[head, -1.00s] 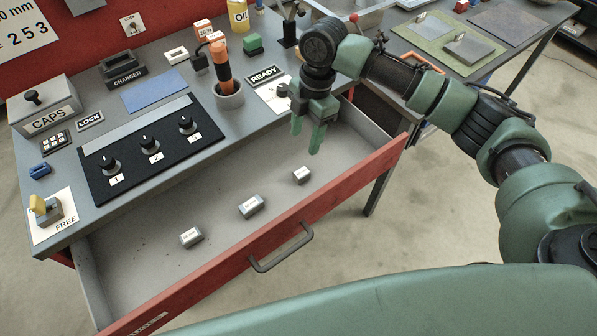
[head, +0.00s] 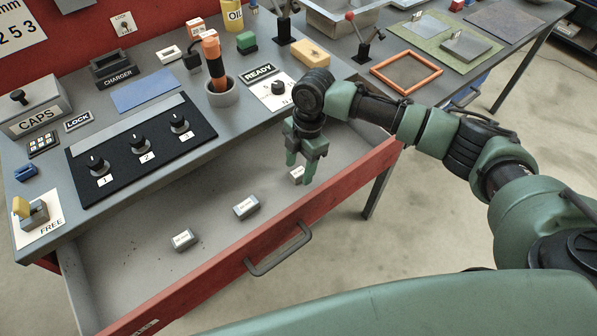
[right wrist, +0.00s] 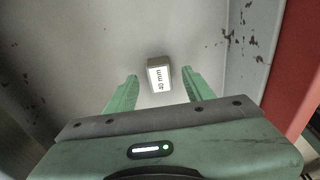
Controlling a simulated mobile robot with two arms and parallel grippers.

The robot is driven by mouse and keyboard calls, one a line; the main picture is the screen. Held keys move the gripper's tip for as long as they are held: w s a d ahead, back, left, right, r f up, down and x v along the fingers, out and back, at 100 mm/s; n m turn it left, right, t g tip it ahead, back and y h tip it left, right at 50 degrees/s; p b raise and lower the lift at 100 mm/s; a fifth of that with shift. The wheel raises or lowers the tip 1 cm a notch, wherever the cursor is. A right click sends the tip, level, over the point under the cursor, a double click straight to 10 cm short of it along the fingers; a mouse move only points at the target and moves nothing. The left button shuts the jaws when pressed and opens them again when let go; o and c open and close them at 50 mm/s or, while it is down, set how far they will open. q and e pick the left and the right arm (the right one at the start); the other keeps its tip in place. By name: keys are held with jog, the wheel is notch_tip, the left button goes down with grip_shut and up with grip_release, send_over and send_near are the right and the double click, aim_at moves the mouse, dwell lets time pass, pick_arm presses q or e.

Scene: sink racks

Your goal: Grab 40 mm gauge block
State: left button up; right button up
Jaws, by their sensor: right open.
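The 40 mm gauge block (right wrist: 161,78) is a small grey block with a white "40 mm" label. In the right wrist view it lies on the drawer floor, just beyond and between my open fingertips. In the head view the block (head: 297,174) is partly hidden behind my right gripper (head: 299,172). My right gripper, with green fingers, is open and empty above it; it also shows in the right wrist view (right wrist: 157,88). Two similar labelled blocks, a middle one (head: 246,207) and a left one (head: 183,240), lie in the drawer. My left gripper is not in view.
The open drawer (head: 130,262) has a red front with a dark handle (head: 280,252). The bench above holds a panel with knobs (head: 140,150), a cup with an orange-handled tool (head: 221,93) and a READY card (head: 270,88). The drawer floor around the blocks is mostly clear.

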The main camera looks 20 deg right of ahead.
jog(key=shift+f, duration=0.4)
grip_shut()
jog(key=shift+r, duration=0.15)
